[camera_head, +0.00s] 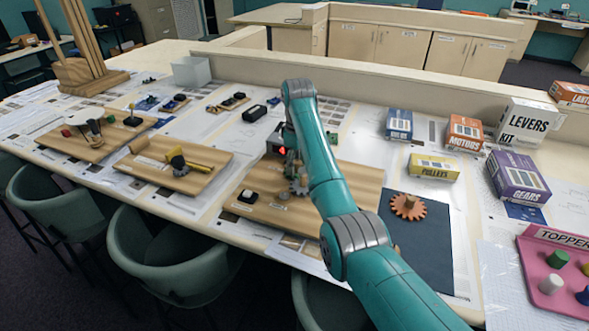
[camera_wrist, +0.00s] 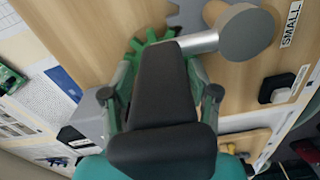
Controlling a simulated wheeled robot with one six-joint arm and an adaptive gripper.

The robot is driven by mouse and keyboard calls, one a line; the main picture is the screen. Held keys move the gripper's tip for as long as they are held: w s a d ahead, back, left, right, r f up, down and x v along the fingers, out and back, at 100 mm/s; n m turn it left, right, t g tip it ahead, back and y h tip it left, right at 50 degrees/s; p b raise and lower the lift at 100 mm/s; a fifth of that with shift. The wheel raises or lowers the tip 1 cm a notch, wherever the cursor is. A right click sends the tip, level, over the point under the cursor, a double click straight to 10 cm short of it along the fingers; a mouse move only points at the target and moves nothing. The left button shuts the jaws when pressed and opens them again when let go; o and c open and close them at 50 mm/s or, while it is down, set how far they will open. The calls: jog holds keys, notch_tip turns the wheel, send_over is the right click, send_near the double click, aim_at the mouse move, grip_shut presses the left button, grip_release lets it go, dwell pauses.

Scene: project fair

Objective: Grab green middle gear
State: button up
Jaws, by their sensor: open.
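The green middle gear (camera_wrist: 152,38) shows in the wrist view as a toothed green edge at the top, just beyond the tip of my gripper (camera_wrist: 165,50). My gripper is open and its dark finger covers much of the gear, so I cannot tell whether they touch. In the head view my gripper (camera_head: 288,155) is over the wooden board (camera_head: 345,180), largely hidden by my arm. A grey gear (camera_head: 300,187) sits beside it on the board; part of it also shows in the wrist view (camera_wrist: 187,14).
A grey metal post with a round end (camera_wrist: 247,32) stands close right of the gripper, near a "SMALL" label (camera_wrist: 290,24) and a black-and-white button (camera_wrist: 277,88). A brown gear (camera_head: 409,206) lies on a dark mat (camera_head: 425,250). Kit boxes (camera_head: 465,133) stand right.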

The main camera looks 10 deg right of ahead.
grip_shut()
